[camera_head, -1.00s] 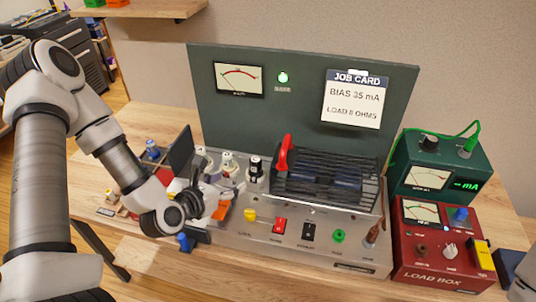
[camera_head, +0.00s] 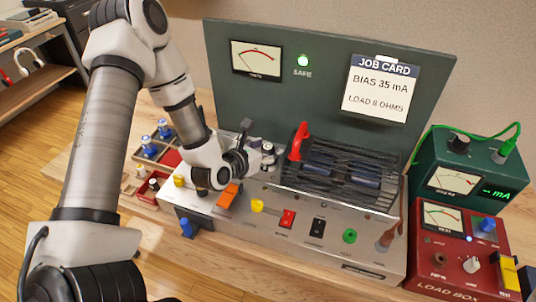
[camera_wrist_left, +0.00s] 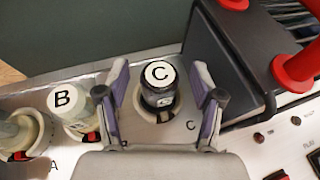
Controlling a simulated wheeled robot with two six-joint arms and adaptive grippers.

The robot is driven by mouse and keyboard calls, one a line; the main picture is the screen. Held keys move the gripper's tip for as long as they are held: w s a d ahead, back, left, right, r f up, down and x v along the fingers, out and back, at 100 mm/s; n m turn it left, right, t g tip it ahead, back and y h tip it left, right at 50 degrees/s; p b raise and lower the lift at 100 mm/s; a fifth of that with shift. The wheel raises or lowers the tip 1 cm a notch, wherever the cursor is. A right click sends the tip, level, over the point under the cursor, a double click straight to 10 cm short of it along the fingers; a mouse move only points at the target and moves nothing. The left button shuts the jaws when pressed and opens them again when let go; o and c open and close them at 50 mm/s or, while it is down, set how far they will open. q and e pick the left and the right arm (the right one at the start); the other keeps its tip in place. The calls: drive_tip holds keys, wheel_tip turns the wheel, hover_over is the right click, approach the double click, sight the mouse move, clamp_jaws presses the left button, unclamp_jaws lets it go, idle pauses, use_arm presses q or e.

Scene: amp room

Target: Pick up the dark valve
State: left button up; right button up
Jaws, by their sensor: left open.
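The dark valve (camera_wrist_left: 158,88), with a white top marked C, stands upright in its socket on the grey amplifier chassis (camera_wrist_left: 160,138) in the left wrist view. My left gripper (camera_wrist_left: 163,84) is open, with one finger on each side of the dark valve. The fingers appear apart from the glass. In the head view my left gripper (camera_head: 252,147) is over the valve row at the left of the chassis and largely hides the valves.
A pale valve marked B (camera_wrist_left: 72,112) stands left of the dark valve, with another pale valve (camera_wrist_left: 18,132) beyond. A black box (camera_wrist_left: 232,62) is close on the right. The head view shows a red handle (camera_head: 299,141) by the black cage (camera_head: 340,190).

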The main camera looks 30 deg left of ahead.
use_arm(q)
drive_tip(key=c, duration=1.3)
drive_tip(key=shift+o, duration=0.2)
drive_tip(key=shift+r, duration=0.1)
